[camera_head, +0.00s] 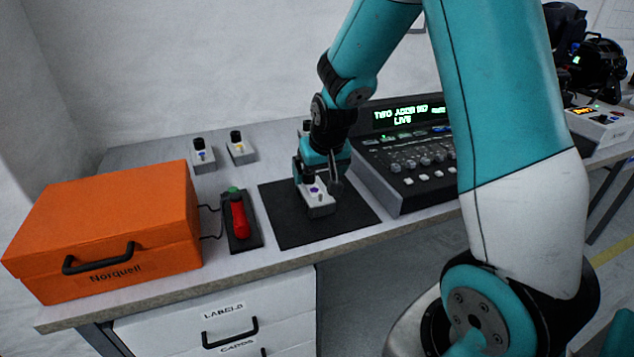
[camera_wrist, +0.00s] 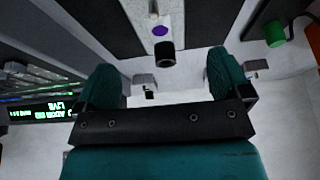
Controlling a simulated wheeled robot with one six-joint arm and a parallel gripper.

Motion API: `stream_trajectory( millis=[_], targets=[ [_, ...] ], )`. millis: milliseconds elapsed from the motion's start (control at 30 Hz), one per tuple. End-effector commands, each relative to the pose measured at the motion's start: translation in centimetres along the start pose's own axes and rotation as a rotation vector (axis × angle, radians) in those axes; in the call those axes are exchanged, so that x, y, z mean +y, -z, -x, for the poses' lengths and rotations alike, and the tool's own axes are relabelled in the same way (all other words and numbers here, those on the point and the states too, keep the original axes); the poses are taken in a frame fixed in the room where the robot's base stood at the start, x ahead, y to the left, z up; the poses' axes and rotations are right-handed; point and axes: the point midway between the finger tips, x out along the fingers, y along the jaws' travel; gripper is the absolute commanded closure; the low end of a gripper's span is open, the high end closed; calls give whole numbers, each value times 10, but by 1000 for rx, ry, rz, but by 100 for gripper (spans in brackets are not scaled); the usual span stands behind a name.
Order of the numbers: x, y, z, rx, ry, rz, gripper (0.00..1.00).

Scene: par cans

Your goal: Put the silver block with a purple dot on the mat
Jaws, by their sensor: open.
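The silver block with a purple dot (camera_head: 319,209) sits on the black mat (camera_head: 280,228), near the mat's middle. In the wrist view the block (camera_wrist: 172,12) shows at the top centre, with its purple dot and black knob facing the camera. My gripper (camera_head: 320,178) is open just above and behind the block in the head view. In the wrist view its two fingers (camera_wrist: 165,78) stand wide apart and the block lies beyond them, not held. The mat (camera_wrist: 105,22) shows as a dark area around the block. My gripper partly hides the block's far side.
Two similar blocks, one with a blue dot (camera_head: 203,158) and one with a yellow dot (camera_head: 240,150), stand at the back. Another is mostly hidden behind my gripper.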

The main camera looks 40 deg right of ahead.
Motion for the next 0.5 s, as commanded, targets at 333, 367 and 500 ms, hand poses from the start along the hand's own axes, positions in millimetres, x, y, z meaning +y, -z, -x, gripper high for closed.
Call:
stream_trajectory(
  millis=[333, 367, 500],
  targets=[
    [-35, -16, 56, -28, 78, 74, 4],
    [-49, -24, 67, -41, 111, 109, 4],
    [-117, -91, 136, -134, 299, 342, 4]
  ],
)
